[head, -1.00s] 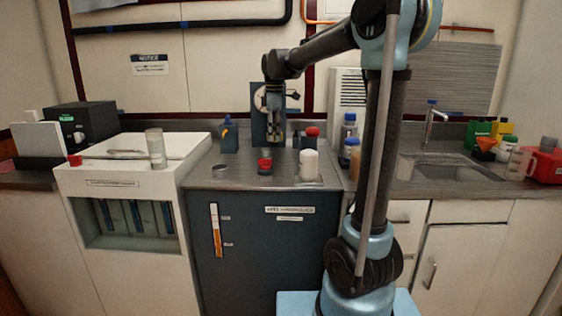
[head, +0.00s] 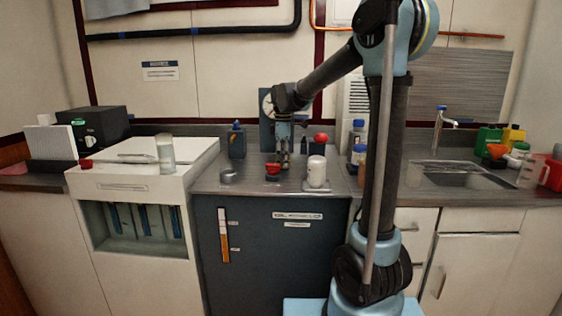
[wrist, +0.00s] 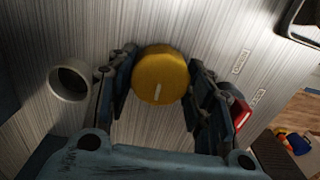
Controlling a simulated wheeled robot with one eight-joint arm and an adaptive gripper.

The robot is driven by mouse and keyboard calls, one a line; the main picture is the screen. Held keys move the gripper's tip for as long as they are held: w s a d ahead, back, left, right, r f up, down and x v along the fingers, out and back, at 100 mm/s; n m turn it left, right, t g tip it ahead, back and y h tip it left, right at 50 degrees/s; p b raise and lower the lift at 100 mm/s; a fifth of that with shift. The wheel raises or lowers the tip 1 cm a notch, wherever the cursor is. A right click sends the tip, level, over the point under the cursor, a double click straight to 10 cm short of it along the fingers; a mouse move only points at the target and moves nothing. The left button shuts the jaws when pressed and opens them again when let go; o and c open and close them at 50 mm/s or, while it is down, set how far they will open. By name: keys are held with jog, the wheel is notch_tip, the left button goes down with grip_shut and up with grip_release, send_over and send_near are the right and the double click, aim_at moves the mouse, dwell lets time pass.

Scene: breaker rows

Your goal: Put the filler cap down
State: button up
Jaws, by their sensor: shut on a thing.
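The filler cap (wrist: 160,75) is a round yellow disc with a white line on its top. In the wrist view it sits between the two fingers of my gripper (wrist: 160,88), which is shut on it. In the head view my gripper (head: 283,165) points down just above the dark counter, right behind the red knob. The cap cannot be made out there. Whether it touches the counter I cannot tell. A pale round opening (wrist: 70,80) lies left of my gripper in the wrist view.
A red knob (head: 272,170) stands close in front of my gripper, and a white cylinder (head: 317,172) to its right. A grey ring (head: 228,177) lies to the left.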

jog(key=shift+f, duration=0.1)
jog(key=o, duration=1)
notch_tip(320, 180, up, 12)
jog(key=shift+s, duration=0.1)
